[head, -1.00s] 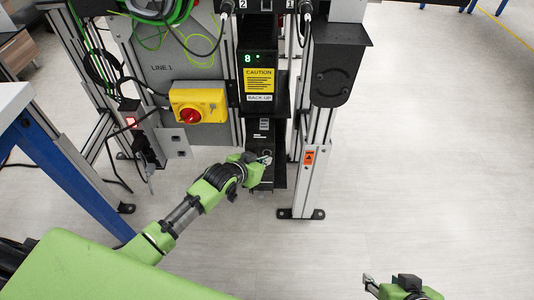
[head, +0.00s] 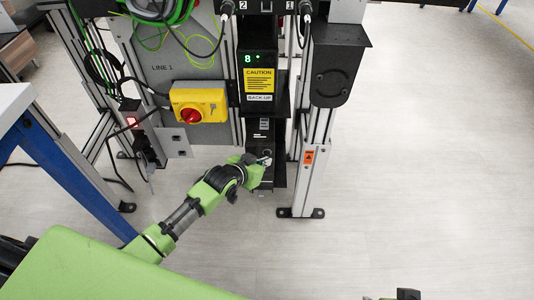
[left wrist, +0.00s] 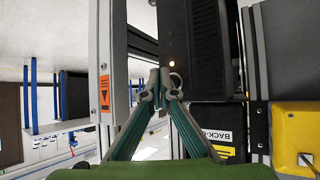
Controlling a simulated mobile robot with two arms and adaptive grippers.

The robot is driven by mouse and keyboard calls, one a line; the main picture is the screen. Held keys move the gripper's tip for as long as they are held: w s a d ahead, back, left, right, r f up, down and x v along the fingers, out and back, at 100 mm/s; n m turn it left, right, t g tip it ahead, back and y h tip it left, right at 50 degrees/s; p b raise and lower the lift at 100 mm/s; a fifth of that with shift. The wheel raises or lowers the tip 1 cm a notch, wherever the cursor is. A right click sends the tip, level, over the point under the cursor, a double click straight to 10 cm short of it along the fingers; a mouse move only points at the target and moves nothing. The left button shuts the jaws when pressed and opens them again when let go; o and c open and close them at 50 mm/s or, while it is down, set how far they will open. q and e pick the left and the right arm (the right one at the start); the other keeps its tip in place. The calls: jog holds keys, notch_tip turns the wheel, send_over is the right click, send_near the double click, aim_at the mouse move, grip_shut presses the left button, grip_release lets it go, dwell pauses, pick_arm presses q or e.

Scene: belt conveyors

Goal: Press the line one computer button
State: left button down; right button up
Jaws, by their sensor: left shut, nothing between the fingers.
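The line one computer is a black tower (head: 263,128) low in the frame, below the black back-up unit. In the left wrist view its dark front (left wrist: 200,50) shows a small lit light (left wrist: 171,63) and a round ringed button (left wrist: 176,80). My left gripper (head: 266,160) is at the computer's front; it also shows in the left wrist view (left wrist: 160,84), shut and empty, its tips right beside the button. I cannot tell whether they touch it. My right gripper (head: 402,295) is mostly cut off at the bottom edge; its fingers cannot be made out.
A yellow box with a red rotary switch (head: 199,102) is left of the computer, on the panel marked LINE 1. The back-up unit (head: 258,60) has a yellow caution label. An aluminium post (head: 310,170) stands close on the right. The floor farther right is clear.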

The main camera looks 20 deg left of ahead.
pick_arm(q)
jog(key=shift+s+d+p, duration=0.25)
jog(key=shift+s+p, duration=0.4)
jog(key=shift+s, duration=0.15)
jog(key=shift+s+d+p, duration=0.2)
jog(key=shift+s+p, duration=0.45)
jog(key=shift+s, duration=0.15)
jog(key=shift+s+d+p, duration=0.25)
jog(key=shift+s+p, duration=0.4)
jog(key=shift+s, duration=0.15)
pick_arm(e)
jog(key=shift+g, duration=0.3)
jog(key=shift+x, duration=2.2)
jog(key=shift+s, duration=0.15)
